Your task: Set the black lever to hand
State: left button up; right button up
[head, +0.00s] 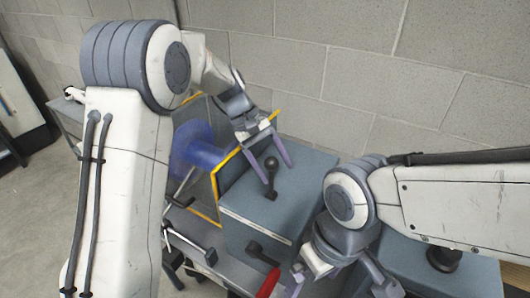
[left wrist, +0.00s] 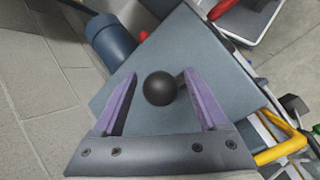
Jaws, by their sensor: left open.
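The black lever (head: 271,177) stands on top of a blue-grey box, with a round black knob at its upper end. My left gripper (head: 265,158) is open above the box, its two purple fingers on either side of the knob. In the left wrist view the black knob (left wrist: 160,88) sits between the spread fingers, with a gap on both sides. I cannot read any position marking for the lever. My right gripper (head: 338,284) is low in the head view, its fingers apart, with nothing seen between them.
The blue-grey box (head: 240,205) bears the lever. A blue cylinder (head: 193,148) and yellow-edged guard (head: 225,160) stand left. A block wall (head: 340,75) is behind.

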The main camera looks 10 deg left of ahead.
pick_arm(q)
jog(key=b+v, duration=0.1)
jog(key=v, duration=0.7)
pick_arm(e)
jog(key=shift+f, duration=0.85)
pick_arm(q)
jog(key=shift+r, duration=0.1)
jog(key=s+d+f+m+y+b, duration=0.1)
jog(key=s+d+f+m, duration=0.15)
jog(key=s, duration=0.35)
jog(key=s+d+f+m+y+b, duration=0.2)
jog(key=s+d+m, duration=0.15)
jog(key=s, duration=0.35)
jog(key=s+a+f+m+t+y+b, duration=0.1)
jog(key=s+f+m, duration=0.2)
jog(key=s, duration=0.4)
jog(key=s+a+f+m+t+y+b, duration=0.1)
jog(key=s+f+m, duration=0.3)
jog(key=s, duration=0.4)
jog(key=shift+s+f, duration=0.3)
jog(key=shift+f, duration=0.55)
pick_arm(e)
notch_tip(320, 180, down, 5)
jog(key=shift+r, duration=0.15)
pick_arm(q)
jog(key=shift+c, duration=0.3)
pick_arm(e)
jog(key=shift+c, duration=0.3)
